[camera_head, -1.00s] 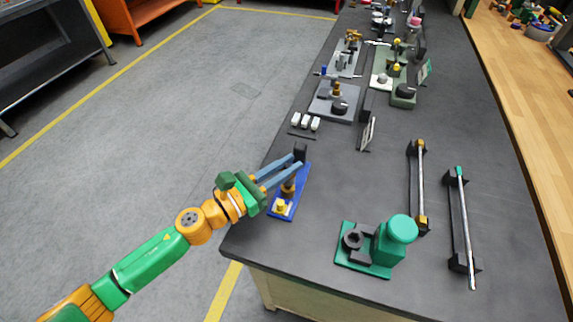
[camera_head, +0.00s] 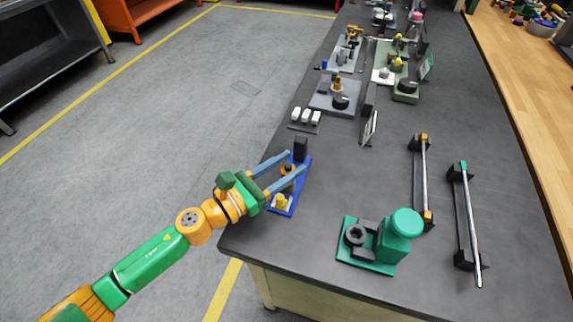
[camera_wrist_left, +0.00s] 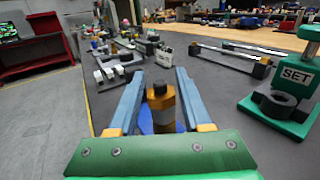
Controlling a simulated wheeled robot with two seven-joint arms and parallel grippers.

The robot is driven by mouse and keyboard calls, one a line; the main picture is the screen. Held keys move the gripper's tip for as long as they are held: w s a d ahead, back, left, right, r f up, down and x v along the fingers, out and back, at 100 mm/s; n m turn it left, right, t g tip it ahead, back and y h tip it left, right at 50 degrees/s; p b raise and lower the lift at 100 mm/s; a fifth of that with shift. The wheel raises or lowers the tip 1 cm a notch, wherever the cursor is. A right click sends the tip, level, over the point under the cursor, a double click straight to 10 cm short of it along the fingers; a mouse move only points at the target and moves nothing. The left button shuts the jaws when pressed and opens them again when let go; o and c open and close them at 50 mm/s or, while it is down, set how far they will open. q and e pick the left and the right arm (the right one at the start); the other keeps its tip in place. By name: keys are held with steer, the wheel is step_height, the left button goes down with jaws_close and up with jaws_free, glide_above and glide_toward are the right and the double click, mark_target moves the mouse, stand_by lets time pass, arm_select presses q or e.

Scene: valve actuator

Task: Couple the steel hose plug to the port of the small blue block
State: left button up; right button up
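A blue base (camera_head: 298,190) lies at the bench's left edge in the head view. It bears an upright brass-coloured piece with a dark top (camera_wrist_left: 160,104), a yellow fitting (camera_head: 281,203) and a black block (camera_head: 301,147) at its far end. My left gripper (camera_head: 297,161) is open, its two blue fingers above the base, on either side of the brass-coloured piece. In the left wrist view the piece stands between the fingers with gaps on both sides. I cannot tell which part is the steel hose plug or the port. My right gripper is not in view.
A green fixture (camera_head: 385,240) stands at the near right. Two rods on black holders, one gold-ended (camera_head: 422,180) and one green-ended (camera_head: 466,215), lie beyond it. White blocks (camera_head: 306,115) and a grey plate station (camera_head: 335,97) stand farther back. The mid-bench is clear.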

arm_select(q)
steer(key=shift+s+a+f, duration=0.15)
steer(key=shift+s+a, duration=0.05)
steer(key=shift+a, duration=0.05)
steer(key=b+v, duration=0.3)
steer(key=v, duration=0.3)
steer(key=shift+s+f, duration=0.1)
steer(key=shift+s+a+r, duration=0.15)
steer(key=shift+a+r, duration=0.05)
steer(key=shift+r, duration=0.05)
